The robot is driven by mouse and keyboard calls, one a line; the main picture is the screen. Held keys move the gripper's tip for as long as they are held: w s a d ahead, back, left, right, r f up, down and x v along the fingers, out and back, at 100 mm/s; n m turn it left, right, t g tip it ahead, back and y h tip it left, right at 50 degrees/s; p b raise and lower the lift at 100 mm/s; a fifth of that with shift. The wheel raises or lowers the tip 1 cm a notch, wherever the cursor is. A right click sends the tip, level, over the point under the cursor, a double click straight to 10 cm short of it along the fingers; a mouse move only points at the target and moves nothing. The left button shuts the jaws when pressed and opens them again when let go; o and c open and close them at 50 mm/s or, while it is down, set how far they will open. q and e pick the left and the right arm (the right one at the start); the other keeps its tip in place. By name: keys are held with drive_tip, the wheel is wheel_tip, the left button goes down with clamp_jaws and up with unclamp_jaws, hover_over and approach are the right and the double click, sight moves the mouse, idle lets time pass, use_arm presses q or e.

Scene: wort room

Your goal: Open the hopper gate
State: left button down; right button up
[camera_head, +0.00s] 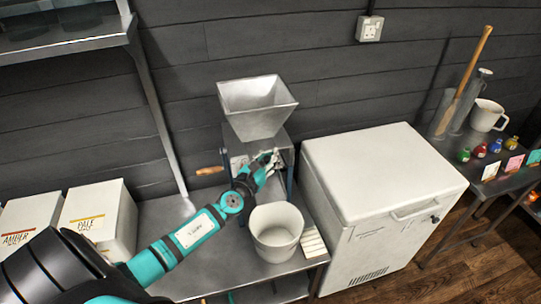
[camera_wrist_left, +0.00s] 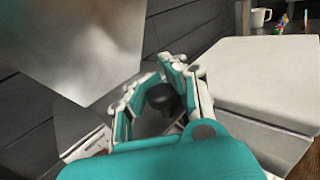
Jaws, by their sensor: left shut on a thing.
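The hopper (camera_head: 257,105) is a grey metal funnel on a mill stand in the head view. Its grey side also fills the upper left of the left wrist view (camera_wrist_left: 80,45). My left gripper (camera_head: 270,160) is at the mill body just below the hopper, right of its front. In the left wrist view the fingers (camera_wrist_left: 170,92) are closed around a dark rounded knob (camera_wrist_left: 160,97), which looks like the gate's handle. The gate plate itself is mostly hidden by my gripper and arm. My right gripper is not in view.
A white bucket (camera_head: 276,238) stands on the metal table below the mill. A wooden crank handle (camera_head: 209,171) sticks out left of the mill. A white chest freezer (camera_head: 384,170) stands close on the right. Two white boxes (camera_head: 97,222) are at left.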

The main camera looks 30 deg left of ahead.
use_arm(q)
drive_tip(key=shift+s+a+f, duration=0.15)
drive_tip(key=shift+a+f, duration=0.1)
drive_tip(key=c, duration=1.1)
unclamp_jaws()
drive_tip(key=shift+s+a+r, duration=0.15)
drive_tip(key=shift+s+r, duration=0.05)
drive_tip(key=shift+s, duration=0.2)
drive_tip(key=shift+s, duration=0.1)
drive_tip(key=s+d, duration=0.1)
drive_tip(key=s, duration=1)
drive_tip(key=shift+s, duration=0.35)
